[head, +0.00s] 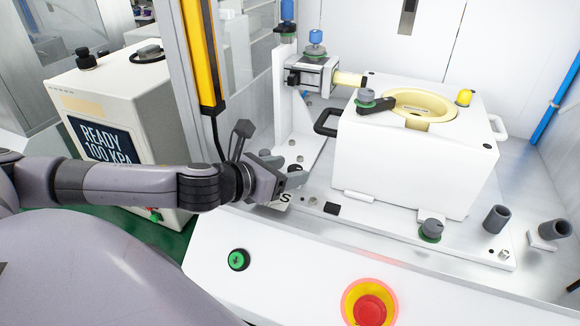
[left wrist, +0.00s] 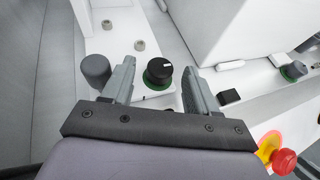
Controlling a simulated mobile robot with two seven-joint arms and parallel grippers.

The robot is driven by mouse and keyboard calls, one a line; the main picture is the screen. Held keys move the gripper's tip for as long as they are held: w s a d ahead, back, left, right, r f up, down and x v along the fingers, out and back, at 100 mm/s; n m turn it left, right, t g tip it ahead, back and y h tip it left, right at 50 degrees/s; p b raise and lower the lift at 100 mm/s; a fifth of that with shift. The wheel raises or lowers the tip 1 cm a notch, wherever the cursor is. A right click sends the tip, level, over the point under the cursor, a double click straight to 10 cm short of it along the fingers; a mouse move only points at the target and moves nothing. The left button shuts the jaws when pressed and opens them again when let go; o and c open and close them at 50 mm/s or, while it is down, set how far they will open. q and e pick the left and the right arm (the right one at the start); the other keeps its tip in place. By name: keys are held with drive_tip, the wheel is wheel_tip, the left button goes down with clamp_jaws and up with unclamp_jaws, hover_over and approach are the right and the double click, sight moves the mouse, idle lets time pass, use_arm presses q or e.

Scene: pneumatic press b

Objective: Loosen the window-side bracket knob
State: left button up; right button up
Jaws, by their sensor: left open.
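A black knob (left wrist: 158,72) with a white mark and a green ring sits on a white bracket plate in the left wrist view. It lies between the fingertips of my open left gripper (left wrist: 155,82), with a gap to each finger. In the head view my left gripper (head: 283,172) is low over the plate's left end and mostly hides this knob. A second dark knob (head: 431,230) with a green ring stands at the front right of the white box; it also shows in the left wrist view (left wrist: 292,71). My right gripper is not in view.
A grey post (left wrist: 96,70) stands just outside the left finger. The white box (head: 410,160) with a cream ring lid is right of the gripper. A green button (head: 239,260) and a red emergency stop (head: 369,303) are on the front panel. A yellow bar (head: 203,55) rises behind my arm.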

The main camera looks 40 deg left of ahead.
use_arm(q)
drive_tip(key=shift+x, duration=0.8)
drive_tip(key=c, duration=1)
drive_tip(key=shift+c, duration=0.2)
drive_tip(key=shift+s, duration=0.1)
